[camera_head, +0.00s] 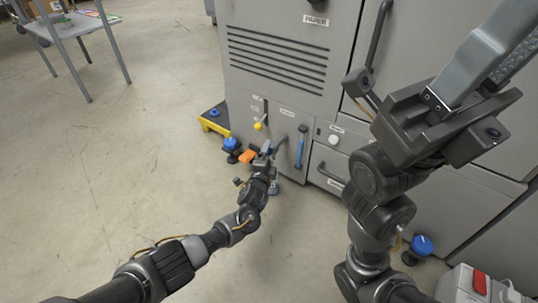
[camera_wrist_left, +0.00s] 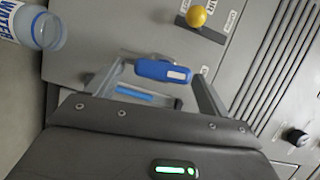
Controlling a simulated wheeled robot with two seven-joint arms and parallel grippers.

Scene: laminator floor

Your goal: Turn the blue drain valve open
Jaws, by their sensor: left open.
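The blue drain valve handle (camera_head: 301,147) stands upright on the lower front of the grey machine. In the left wrist view the blue handle (camera_wrist_left: 162,70) lies across the space between the fingertips. My left gripper (camera_head: 277,146) is open, near the handle at its left in the head view. In the left wrist view its fingers reach along both sides of the handle; I cannot tell whether they touch it. My right gripper (camera_head: 490,65) is raised at the upper right, away from the valve; its finger gap is unclear.
A yellow knob (camera_head: 259,125) is left of the valve. A blue knob (camera_head: 231,144) and an orange part (camera_head: 246,156) sit low at the machine's left. A water bottle (camera_wrist_left: 38,27) is in the left wrist view. A trolley (camera_head: 62,28) stands far left.

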